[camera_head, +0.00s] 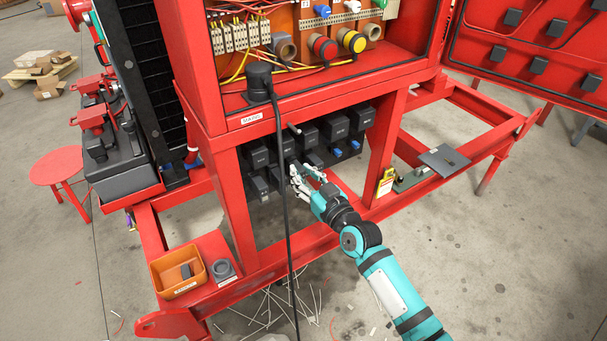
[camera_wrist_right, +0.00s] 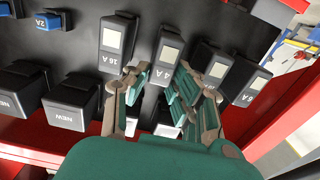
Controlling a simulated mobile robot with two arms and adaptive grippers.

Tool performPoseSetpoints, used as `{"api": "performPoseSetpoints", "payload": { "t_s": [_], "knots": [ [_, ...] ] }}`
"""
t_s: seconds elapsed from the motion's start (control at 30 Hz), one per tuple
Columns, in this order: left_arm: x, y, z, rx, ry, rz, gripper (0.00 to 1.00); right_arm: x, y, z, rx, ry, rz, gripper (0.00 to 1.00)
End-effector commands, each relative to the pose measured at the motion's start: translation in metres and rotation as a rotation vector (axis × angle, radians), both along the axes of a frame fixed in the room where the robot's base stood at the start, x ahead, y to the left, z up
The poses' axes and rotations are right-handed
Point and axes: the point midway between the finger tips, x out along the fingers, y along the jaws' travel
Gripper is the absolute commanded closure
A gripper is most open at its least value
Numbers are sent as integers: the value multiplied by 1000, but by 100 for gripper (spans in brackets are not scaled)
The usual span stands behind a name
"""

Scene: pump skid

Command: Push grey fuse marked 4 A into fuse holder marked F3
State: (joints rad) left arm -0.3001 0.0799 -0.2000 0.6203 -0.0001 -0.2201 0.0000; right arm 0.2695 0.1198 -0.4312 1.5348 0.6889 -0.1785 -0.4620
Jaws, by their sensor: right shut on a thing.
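The grey fuse marked 4 A (camera_wrist_right: 168,45) is a dark block with a pale label patch in the right wrist view. My right gripper (camera_wrist_right: 163,78) has its fingers on both sides of this fuse and is shut on it. In the head view the right gripper (camera_head: 300,176) reaches into the opening under the red cabinet, at the bank of dark fuse blocks. The fuse is too small to tell there. The marking F3 is not readable in either view, so I cannot tell which holder is F3 or how deep the fuse sits. My left gripper is not in view.
Close beside the held fuse are fuses marked 16 A (camera_wrist_right: 115,42) and 6 A (camera_wrist_right: 248,85). A black cable (camera_head: 284,200) hangs in front of the opening. Red frame posts (camera_head: 380,150) flank it. An orange bin (camera_head: 177,272) stands on the lower left ledge.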

Motion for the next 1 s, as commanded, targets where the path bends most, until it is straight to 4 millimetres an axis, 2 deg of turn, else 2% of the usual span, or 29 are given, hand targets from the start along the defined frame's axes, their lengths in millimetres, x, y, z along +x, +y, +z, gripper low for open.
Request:
{"api": "performPoseSetpoints", "payload": {
  "t_s": [1.0],
  "knots": [
    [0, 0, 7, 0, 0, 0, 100, -13, -8, 0, 0, 0, 0, 100]
  ]
}}
